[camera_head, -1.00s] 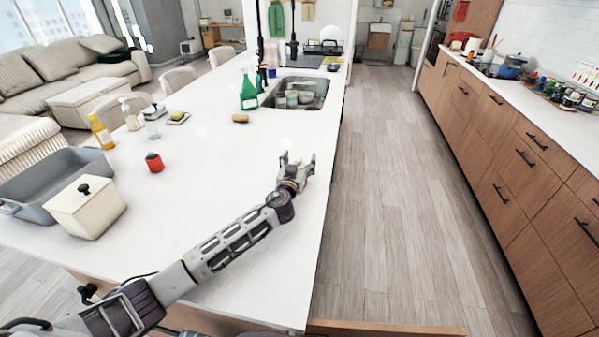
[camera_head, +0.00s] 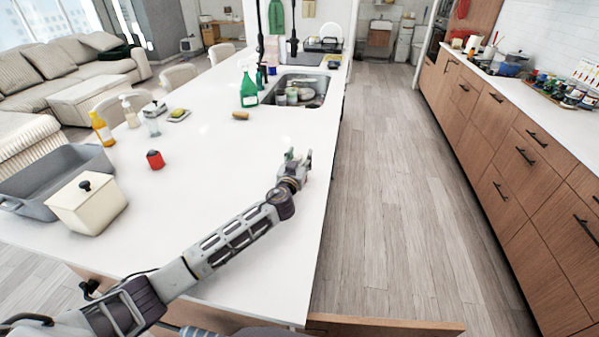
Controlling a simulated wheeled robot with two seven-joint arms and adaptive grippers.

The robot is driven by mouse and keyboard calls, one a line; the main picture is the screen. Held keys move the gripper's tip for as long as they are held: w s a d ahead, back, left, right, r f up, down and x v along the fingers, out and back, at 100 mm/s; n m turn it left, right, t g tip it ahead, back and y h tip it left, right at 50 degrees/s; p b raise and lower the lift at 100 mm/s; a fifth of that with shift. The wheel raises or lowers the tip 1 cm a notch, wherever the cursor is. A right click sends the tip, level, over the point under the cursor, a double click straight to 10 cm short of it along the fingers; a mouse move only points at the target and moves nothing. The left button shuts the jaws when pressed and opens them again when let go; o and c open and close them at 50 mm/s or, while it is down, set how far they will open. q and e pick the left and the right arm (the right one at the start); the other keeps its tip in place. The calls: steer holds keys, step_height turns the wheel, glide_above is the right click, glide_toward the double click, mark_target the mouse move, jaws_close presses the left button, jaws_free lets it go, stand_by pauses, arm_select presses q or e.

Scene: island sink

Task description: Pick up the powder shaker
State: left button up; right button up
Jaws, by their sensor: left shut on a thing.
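My left gripper (camera_head: 295,165) is over the right edge of the white island top, at the end of my arm that reaches in from the lower left. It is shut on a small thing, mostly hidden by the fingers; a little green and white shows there. I cannot tell from this view whether that thing is the powder shaker. A small red container with a dark top (camera_head: 155,160) stands upright on the island, well to the left of the gripper. My right gripper is not in view.
A grey tub (camera_head: 42,172) and a cream lidded box (camera_head: 88,203) stand at the island's left. Bottles, a soap dish (camera_head: 179,115), a green spray bottle (camera_head: 249,92) and a brown block (camera_head: 240,116) stand farther back near the sink (camera_head: 296,90). The middle of the island is clear.

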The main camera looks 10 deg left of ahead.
arm_select(q)
steer(key=shift+r, duration=0.25)
step_height(320, 180, up, 18)
steer(key=shift+f, duration=0.2)
stand_by(0.5)
